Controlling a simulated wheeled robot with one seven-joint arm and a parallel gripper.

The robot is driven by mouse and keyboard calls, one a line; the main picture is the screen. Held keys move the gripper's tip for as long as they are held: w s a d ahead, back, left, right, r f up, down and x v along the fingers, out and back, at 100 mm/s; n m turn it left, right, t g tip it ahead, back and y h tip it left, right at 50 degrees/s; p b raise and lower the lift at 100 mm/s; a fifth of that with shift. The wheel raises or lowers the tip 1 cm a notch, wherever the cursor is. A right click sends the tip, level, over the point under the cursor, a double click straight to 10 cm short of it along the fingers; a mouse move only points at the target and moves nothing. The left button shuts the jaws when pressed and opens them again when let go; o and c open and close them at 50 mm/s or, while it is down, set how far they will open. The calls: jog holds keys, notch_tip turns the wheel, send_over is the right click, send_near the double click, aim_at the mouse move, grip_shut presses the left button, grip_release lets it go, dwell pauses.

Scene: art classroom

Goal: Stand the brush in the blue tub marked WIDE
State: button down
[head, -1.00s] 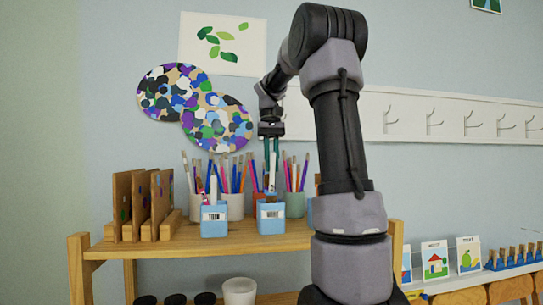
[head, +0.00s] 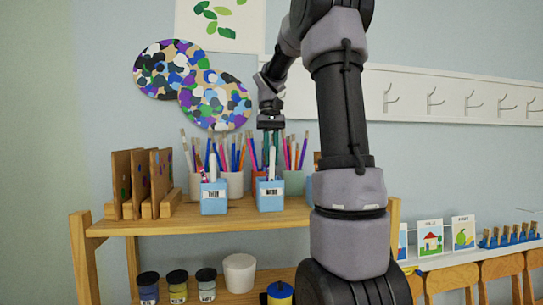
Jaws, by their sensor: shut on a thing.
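Two blue tubs stand at the front of the wooden shelf top. The right tub (head: 270,203) has a white label that seems to read WIDE; the other tub (head: 214,206) stands to its left, its label too small to read surely. My gripper (head: 271,146) points down above the right tub, shut on a pale brush (head: 271,165) held upright. The brush's lower end meets the tub's opening in the picture; I cannot tell how deep it is or whether it touches the bottom. A pale upright handle (head: 212,165) shows at the left tub.
Cups of colored brushes (head: 234,184) stand close behind the tubs. Wooden boards (head: 140,185) stand in a rack at the left. Paint jars (head: 177,285) and a white pot (head: 239,272) are on the lower shelf. The shelf front (head: 180,224) between rack and arm is narrow.

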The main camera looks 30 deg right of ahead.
jog(key=c, duration=0.8)
grip_release()
jog(key=shift+o, duration=0.2)
notch_tip(320, 180, up, 11)
jog(key=w, duration=0.1)
jog(key=shift+w+d+f, duration=0.15)
jog(key=shift+w+d, duration=0.05)
jog(key=s+a+f+t, duration=0.4)
jog(key=s+a+f, duration=0.2)
jog(key=s, duration=0.3)
jog(key=s+a+f+m+t+y, duration=0.1)
jog(key=s+a+f+t, duration=0.3)
jog(key=s+a+f, duration=0.3)
jog(key=shift+s+f+t+y, duration=0.35)
jog(key=shift+s+f, duration=0.2)
jog(key=shift+s, duration=0.6)
